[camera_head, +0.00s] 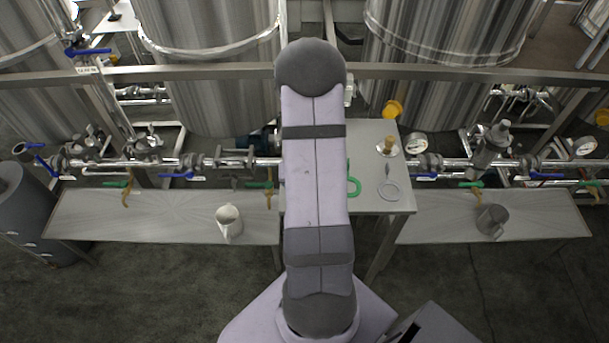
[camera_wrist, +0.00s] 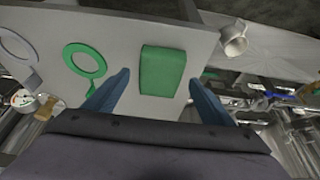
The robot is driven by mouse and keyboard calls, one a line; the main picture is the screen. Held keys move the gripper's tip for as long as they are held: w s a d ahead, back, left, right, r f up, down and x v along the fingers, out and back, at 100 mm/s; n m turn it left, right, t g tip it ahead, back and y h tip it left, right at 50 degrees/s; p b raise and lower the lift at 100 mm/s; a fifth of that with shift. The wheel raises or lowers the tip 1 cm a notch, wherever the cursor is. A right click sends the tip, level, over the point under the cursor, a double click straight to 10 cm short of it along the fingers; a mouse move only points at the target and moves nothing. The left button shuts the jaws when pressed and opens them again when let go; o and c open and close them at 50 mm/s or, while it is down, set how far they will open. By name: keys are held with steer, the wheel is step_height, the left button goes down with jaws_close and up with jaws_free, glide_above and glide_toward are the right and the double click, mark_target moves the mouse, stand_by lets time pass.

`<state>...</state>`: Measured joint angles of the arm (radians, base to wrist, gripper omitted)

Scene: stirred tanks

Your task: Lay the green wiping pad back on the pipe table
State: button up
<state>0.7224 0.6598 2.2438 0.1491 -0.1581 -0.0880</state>
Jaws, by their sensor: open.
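The green wiping pad (camera_wrist: 162,71) is a flat rectangular block in the wrist view. It lies on the grey top of the pipe table (camera_wrist: 120,30), near one edge. My gripper (camera_wrist: 158,77) is open, with its two blue fingers apart on either side of the pad's near end. I see a gap between each finger and the pad; the height of the fingertips above the table is hard to tell. In the head view the pipe table (camera_head: 372,200) shows beside my arm, which hides the pad and my gripper.
A green ring (camera_wrist: 84,62) and a pale ring (camera_wrist: 16,46) lie on the same table. A wooden-topped piece (camera_head: 388,147) stands behind them. A white jug (camera_head: 229,224) is on the left bench and a grey jug (camera_head: 492,221) on the right. Pipes and valves run behind.

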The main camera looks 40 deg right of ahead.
steer(key=p+v, duration=0.3)
steer(key=v, duration=0.7)
steer(key=shift+a, duration=0.1)
steer(key=w+a+r+n+y, duration=0.2)
steer(key=a+r+n+y, duration=0.15)
steer(key=a, duration=1.15)
steer(key=s+a+r+n+g, duration=0.3)
steer(key=s+a+r+n, duration=0.2)
steer(key=s+a, duration=0.3)
steer(key=shift+a+r+n, duration=0.2)
steer(key=shift+a+n, duration=0.15)
steer(key=shift+a, duration=0.55)
steer(key=shift+w, duration=0.1)
